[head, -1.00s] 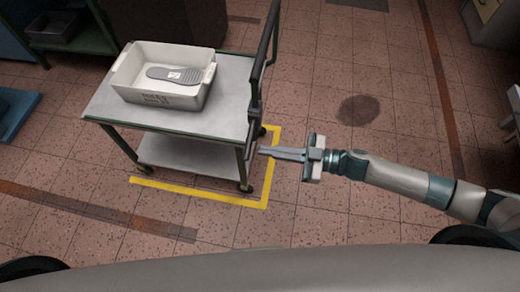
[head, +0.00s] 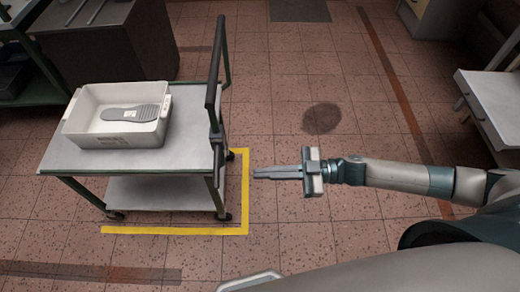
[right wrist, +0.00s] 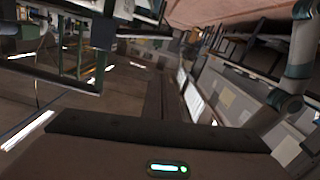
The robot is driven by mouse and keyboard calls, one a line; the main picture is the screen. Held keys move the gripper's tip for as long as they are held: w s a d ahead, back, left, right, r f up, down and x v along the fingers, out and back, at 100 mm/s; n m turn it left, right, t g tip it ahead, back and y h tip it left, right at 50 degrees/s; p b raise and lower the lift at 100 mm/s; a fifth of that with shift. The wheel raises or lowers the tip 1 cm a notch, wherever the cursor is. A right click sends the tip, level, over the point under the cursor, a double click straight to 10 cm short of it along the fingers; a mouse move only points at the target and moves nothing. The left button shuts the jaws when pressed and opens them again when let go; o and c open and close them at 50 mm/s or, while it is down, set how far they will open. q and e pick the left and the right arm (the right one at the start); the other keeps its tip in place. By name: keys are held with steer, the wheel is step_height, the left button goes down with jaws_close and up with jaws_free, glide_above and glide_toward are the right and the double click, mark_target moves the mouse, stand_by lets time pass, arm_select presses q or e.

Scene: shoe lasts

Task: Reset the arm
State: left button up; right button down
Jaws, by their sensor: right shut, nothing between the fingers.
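My right arm reaches in from the right in the head view. Its gripper (head: 278,173) is shut and empty, pointing left over the tiled floor, to the right of the cart. The right wrist view shows a blurred, tilted view of the room and no object at the fingers. My left gripper is not in view.
A cart (head: 75,160) with a green frame and upright handle stands at left. A white bin (head: 90,140) on it holds a grey shoe-sole shape (head: 136,113). Yellow floor tape (head: 242,205) borders the cart. A bench (head: 495,105) stands at right. Floor between is clear.

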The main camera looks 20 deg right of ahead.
steer(key=w+d+f+m+t+h, duration=0.2)
steer(key=w+f+m+t+h, duration=0.1)
steer(key=w+f, duration=0.3)
steer(key=w+d+f+m+t+h, duration=0.1)
steer(key=w+f+m+t+h, duration=0.15)
steer(key=f, duration=0.55)
steer(key=s+d+f+m+t+h, duration=0.1)
steer(key=d+f+m+h, duration=0.15)
steer(key=f, duration=0.45)
steer(key=s+d+f+m+h, duration=0.1)
steer(key=d+f+h, duration=0.2)
steer(key=f, duration=0.5)
steer(key=s+d+f+m+g+h, duration=0.2)
steer(key=s+f+m+g+h, duration=0.15)
steer(key=s+f, duration=1.1)
steer(key=s+a+f+g, duration=0.1)
steer(key=s+f, duration=0.3)
steer(key=s, duration=0.4)
steer(key=s+a+f+m+g+h, duration=0.1)
steer(key=s+f, duration=0.3)
steer(key=s, duration=0.4)
steer(key=shift+f+g, duration=0.2)
steer(key=shift+g, duration=0.6)
steer(key=shift+s+a+m+h, duration=0.1)
steer(key=shift+a+m+h, duration=0.05)
steer(key=shift+m+h, duration=0.1)
